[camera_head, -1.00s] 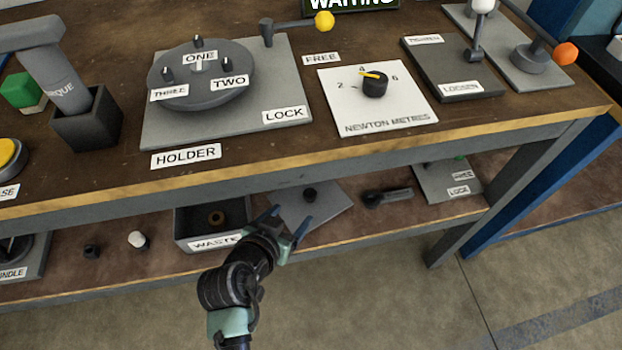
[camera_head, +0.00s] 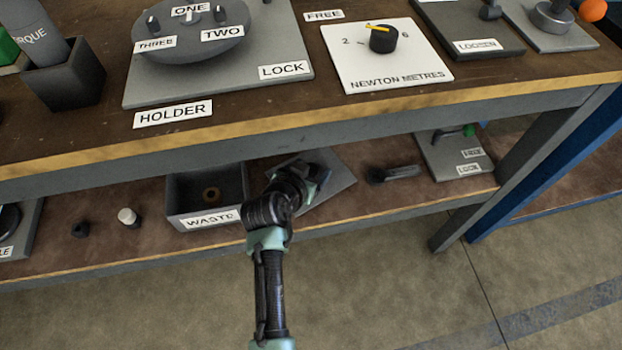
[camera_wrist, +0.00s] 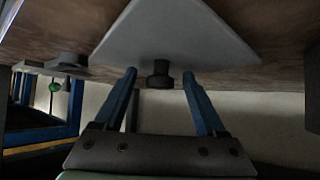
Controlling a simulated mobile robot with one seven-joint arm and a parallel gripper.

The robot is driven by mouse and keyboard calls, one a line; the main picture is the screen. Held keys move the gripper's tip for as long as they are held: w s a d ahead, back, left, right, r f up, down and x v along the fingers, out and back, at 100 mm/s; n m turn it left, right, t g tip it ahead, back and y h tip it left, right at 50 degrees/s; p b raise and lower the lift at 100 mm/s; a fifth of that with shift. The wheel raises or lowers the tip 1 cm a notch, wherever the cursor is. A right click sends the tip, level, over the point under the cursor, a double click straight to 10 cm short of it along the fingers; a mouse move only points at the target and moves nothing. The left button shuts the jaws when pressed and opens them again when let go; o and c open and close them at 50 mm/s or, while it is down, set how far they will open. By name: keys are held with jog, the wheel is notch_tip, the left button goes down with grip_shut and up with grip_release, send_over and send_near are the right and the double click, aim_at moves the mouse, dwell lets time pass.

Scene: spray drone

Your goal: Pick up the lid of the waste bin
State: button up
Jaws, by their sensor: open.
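The lid is a flat grey plate with a black knob, lying on the lower shelf right of the waste bin. In the head view my arm covers its knob and left part, and its bare right side (camera_head: 338,182) shows. In the wrist view the lid (camera_wrist: 180,30) appears upside down, with its knob (camera_wrist: 160,78) pointing down the picture. My gripper (camera_wrist: 159,73) is open, with one blue finger on each side of the knob and a gap to both. In the head view my gripper (camera_head: 318,175) is over the lid. The waste bin (camera_head: 178,205) is an open grey box.
A brown ring (camera_head: 211,194) lies in the bin. A dark tool (camera_head: 395,174) and a lock/free plate (camera_head: 448,150) are on the shelf to the right. A small white-topped object (camera_head: 128,217) stands left of the bin. The upper bench edge (camera_head: 300,128) overhangs the shelf.

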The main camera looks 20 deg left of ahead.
jog(key=shift+w+f, duration=0.1)
jog(key=shift+w, duration=0.05)
grip_shut()
dwell(0.5)
